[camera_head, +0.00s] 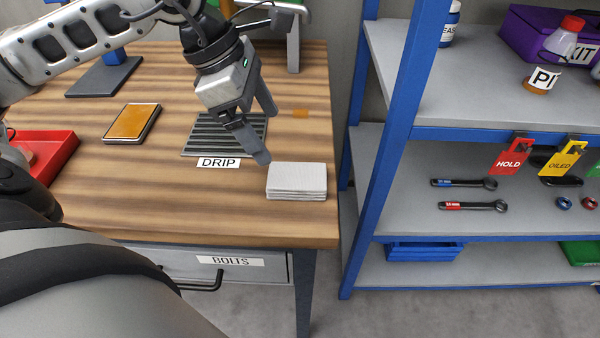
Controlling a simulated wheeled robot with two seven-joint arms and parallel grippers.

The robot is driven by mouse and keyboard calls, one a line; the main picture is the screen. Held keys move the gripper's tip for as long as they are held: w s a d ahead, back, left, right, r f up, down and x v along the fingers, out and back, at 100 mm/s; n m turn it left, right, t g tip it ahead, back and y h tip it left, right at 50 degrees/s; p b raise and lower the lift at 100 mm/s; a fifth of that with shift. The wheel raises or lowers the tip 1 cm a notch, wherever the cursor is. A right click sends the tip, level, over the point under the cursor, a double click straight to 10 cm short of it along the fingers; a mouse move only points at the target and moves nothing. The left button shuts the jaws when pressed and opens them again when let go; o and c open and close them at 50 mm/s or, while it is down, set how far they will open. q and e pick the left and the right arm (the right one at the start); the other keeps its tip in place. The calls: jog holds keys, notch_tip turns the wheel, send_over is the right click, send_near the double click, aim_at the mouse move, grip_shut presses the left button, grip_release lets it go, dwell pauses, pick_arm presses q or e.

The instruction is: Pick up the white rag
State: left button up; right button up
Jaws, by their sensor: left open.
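The white rag (297,180) is a folded, layered stack lying flat near the front right corner of the wooden workbench (205,215). My left gripper (268,135) hangs above the bench, just up and left of the rag, its fingers spread apart with nothing between them. One fingertip appears close to the rag's upper left corner; I cannot tell the exact gap. My right gripper is not in view.
A grey ribbed drip tray (200,135) lies partly under my left gripper. An orange-topped pad (132,123) and a red tray (50,150) are further left. A blue-framed shelf (400,110) with wrenches and tags stands right of the bench. A BOLTS drawer (215,268) is below.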

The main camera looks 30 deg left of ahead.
pick_arm(q)
send_over(294, 175)
jog(key=s+a, duration=0.1)
jog(key=a, duration=0.1)
notch_tip(294, 175, down, 6)
jog(key=shift+d+r, duration=0.15)
jog(key=shift+r, duration=0.05)
jog(key=p+x, duration=0.1)
jog(key=x, duration=0.4)
jog(key=shift+f+p, duration=0.15)
jog(key=shift+p, duration=0.2)
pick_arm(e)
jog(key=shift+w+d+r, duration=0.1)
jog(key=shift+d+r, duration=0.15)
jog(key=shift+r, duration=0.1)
pick_arm(q)
jog(key=shift+f+b, duration=0.25)
jog(key=shift+b, duration=0.3)
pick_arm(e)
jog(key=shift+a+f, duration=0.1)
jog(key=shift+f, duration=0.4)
pick_arm(q)
jog(key=c, duration=1.2)
jog(key=shift+o, duration=0.2)
jog(key=shift+r, duration=0.1)
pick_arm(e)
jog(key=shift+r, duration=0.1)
